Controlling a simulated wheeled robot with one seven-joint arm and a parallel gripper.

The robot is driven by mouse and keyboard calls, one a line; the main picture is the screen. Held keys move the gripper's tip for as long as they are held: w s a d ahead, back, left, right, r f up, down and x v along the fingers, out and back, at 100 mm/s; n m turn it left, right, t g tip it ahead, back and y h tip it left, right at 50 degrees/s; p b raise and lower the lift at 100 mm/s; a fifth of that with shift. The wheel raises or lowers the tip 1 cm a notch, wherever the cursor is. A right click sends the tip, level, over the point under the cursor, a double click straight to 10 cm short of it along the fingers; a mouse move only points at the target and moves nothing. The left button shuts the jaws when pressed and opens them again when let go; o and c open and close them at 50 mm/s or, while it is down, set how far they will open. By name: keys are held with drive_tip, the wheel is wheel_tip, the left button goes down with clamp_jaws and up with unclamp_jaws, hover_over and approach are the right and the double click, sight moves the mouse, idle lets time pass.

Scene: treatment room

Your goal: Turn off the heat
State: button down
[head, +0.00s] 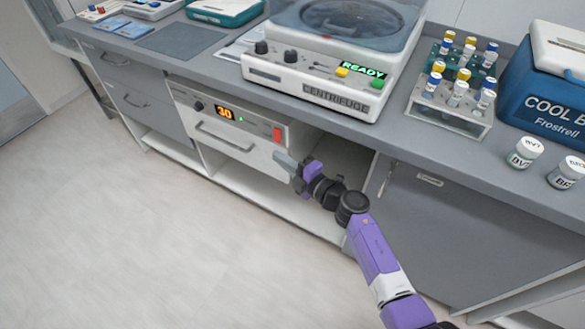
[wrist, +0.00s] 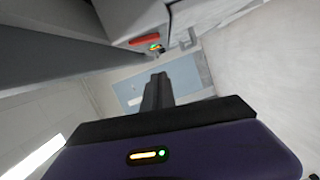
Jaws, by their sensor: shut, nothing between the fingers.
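A heated drawer unit (head: 232,131) is built in under the counter. In the wrist view the red switch (wrist: 145,41) and the small lit display (wrist: 155,47) show beyond the fingertips. My gripper (head: 282,159) is shut and empty, just below and slightly right of the red switch in the head view. It appears apart from the panel. The fingers also show in the wrist view (wrist: 158,82).
A centrifuge (head: 318,92) with a lit READY sign stands on the counter (head: 400,140) above. A tube rack (head: 450,118), white-capped bottles (head: 525,152) and a blue cool box (head: 545,95) are to the right. An open shelf lies behind my gripper. The floor (head: 130,230) at left is clear.

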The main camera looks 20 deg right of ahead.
sight(277, 135)
drive_tip(key=shift+w+d+f+b, duration=0.1)
drive_tip(key=shift+w+d+b, duration=0.25)
drive_tip(key=shift+w, duration=0.5)
drive_tip(key=shift+w+d+f+b, duration=0.15)
drive_tip(key=shift+w+d+b, duration=0.2)
drive_tip(key=shift+w, duration=0.45)
drive_tip(key=shift+w+d+f+b, duration=0.1)
drive_tip(key=shift+w+d+b, duration=0.25)
drive_tip(key=shift+w, duration=0.5)
